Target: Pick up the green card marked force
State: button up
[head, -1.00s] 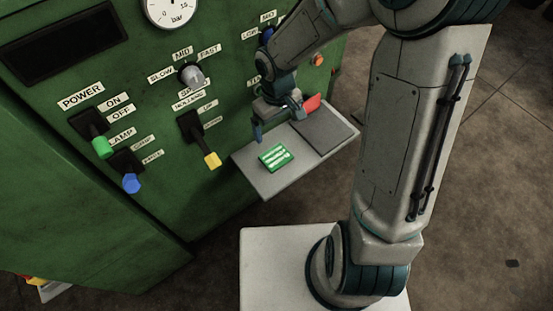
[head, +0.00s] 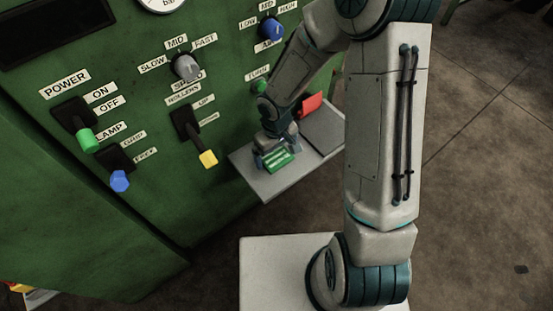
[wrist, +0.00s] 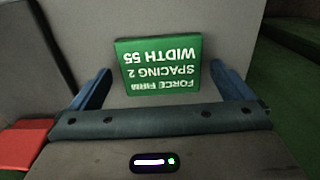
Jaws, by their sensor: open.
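The green card (wrist: 162,66) lies on the grey shelf (wrist: 100,25), with white text reading FORCE FIRM, SPACING 2, WIDTH 55, upside down in the wrist view. In the head view the card (head: 279,159) shows just below my gripper (head: 276,158). My gripper (wrist: 168,90) is open and empty in the wrist view. Its blue fingers stand apart to the left and right of the card, with a gap on each side. How far the fingertips are above the shelf is hard to tell.
A red card (head: 310,105) sits near a dark grey pad (head: 325,130) at the shelf's right part. The green machine panel (head: 150,190) rises behind the shelf, with a yellow-tipped lever (head: 207,158) and a grey knob (head: 186,66) left of my arm.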

jog(key=shift+f, duration=0.35)
jog(key=c, duration=0.9)
jog(key=shift+r, duration=0.1)
